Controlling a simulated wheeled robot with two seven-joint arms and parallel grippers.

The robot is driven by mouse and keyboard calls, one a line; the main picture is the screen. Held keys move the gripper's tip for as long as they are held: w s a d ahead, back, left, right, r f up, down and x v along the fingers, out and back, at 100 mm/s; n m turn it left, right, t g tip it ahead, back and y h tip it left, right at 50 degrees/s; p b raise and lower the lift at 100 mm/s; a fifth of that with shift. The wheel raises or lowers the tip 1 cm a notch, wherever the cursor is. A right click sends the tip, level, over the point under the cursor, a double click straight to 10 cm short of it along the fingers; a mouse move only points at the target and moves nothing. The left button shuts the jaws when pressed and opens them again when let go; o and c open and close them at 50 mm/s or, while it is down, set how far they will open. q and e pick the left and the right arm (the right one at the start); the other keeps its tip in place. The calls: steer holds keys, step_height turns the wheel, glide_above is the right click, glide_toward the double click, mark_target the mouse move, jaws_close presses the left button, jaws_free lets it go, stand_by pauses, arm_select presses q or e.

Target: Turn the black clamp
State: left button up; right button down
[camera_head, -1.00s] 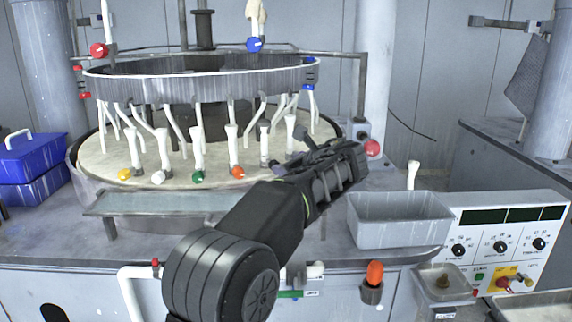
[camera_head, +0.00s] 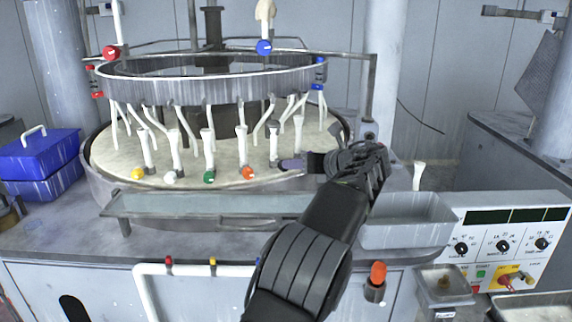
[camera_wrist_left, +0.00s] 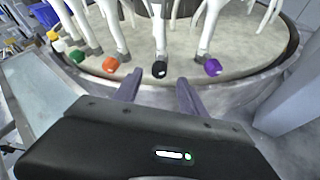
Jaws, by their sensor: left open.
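The black clamp (camera_wrist_left: 159,69) sits at the foot of a white post on the platen, between an orange clamp (camera_wrist_left: 111,64) and a purple clamp (camera_wrist_left: 212,67) in the left wrist view. In the head view I cannot clearly make out the black clamp near my gripper. My left gripper (camera_wrist_left: 158,88) is open and empty, its two purple-grey fingers pointing at the black clamp, one to each side and short of it. In the head view my left gripper (camera_head: 291,164) points left at the platen's right front edge. My right gripper is not in view.
The round platen (camera_head: 225,165) carries several white posts with coloured clamps under a metal ring (camera_head: 215,90). A grey tray (camera_head: 405,220) lies beside my arm, and a control panel (camera_head: 510,240) stands at right. Blue boxes (camera_head: 40,155) stand at left.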

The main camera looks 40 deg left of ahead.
arm_select(q)
steer(key=p+x, duration=0.1)
steer(key=x, duration=0.5)
steer(key=shift+a+f, duration=0.1)
steer(key=shift+a, duration=0.3)
steer(key=shift+c, duration=0.4)
jaws_close()
